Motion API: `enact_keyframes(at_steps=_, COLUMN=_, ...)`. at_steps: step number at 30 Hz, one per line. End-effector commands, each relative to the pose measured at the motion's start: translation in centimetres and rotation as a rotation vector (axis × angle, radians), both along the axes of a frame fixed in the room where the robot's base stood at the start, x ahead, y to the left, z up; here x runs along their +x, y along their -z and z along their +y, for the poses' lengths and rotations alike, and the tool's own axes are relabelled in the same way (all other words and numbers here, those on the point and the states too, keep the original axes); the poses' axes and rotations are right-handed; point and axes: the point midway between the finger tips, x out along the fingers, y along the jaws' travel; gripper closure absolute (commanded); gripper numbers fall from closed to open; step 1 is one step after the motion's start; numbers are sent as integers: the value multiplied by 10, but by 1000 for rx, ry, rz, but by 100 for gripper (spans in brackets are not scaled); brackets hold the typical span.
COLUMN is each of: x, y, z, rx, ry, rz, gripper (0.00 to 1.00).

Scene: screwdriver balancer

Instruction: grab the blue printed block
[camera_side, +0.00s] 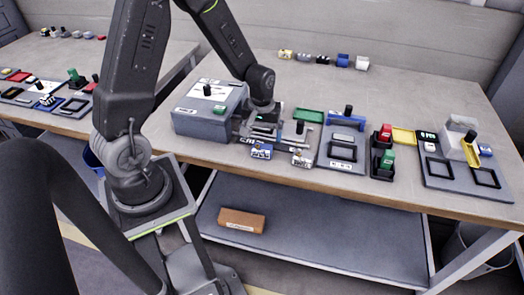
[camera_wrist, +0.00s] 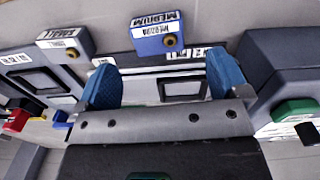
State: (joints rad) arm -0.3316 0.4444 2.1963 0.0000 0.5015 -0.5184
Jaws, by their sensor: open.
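The blue printed block (camera_wrist: 157,36) is in the upper middle of the wrist view, with a white label reading MEDIUM and a round dark hole with a brass-coloured ring. In the side view the blue block (camera_side: 261,152) sits near the table's front edge. My gripper (camera_wrist: 163,84) is open, its two blue fingers wide apart with nothing between them. The block lies beyond the fingertips, roughly in line with the gap, and is not touched. In the side view my gripper (camera_side: 266,130) is low over the bench, just behind the block and partly hidden by my wrist.
A white-labelled grey block (camera_wrist: 66,43) stands beside the blue one; it also shows in the side view (camera_side: 301,158). A grey box (camera_side: 208,112) stands close on the left. A tray (camera_side: 341,150) and red and green parts (camera_side: 384,158) are to the right.

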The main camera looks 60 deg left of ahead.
Motion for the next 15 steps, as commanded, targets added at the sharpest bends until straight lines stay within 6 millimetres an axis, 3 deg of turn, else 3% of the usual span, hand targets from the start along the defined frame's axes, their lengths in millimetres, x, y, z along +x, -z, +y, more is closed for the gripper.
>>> enact_keyframes(at_steps=15, x=-1, y=54, z=-3, rx=0, ry=1, rz=1, gripper=6)
